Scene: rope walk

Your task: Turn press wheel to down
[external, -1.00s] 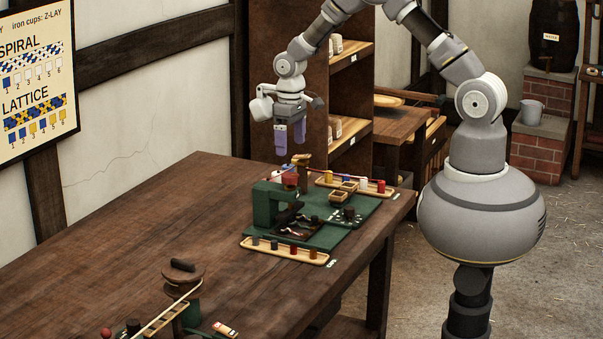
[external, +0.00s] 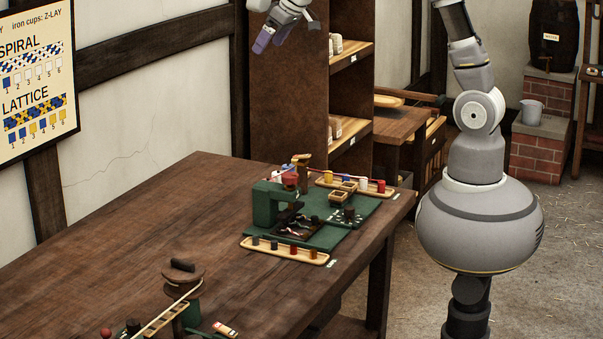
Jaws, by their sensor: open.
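The green press (external: 266,203) stands on a green mat at the right end of the wooden table. A red round part (external: 290,180), which may be the press wheel, sits at its top; its setting is too small to read. My gripper (external: 261,42) is at the top of the external view, well above and a little left of the press, tilted, with its purple fingers pointing down and left. It is open, apart from everything, and I see nothing between the fingers.
A wooden tray with several coloured spools (external: 356,184) lies behind the press, and another tray (external: 285,250) lies in front. A wooden post (external: 301,172) stands beside the press. A brown-topped winder (external: 183,274) stands at the table's front. The table's left part (external: 130,235) is clear.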

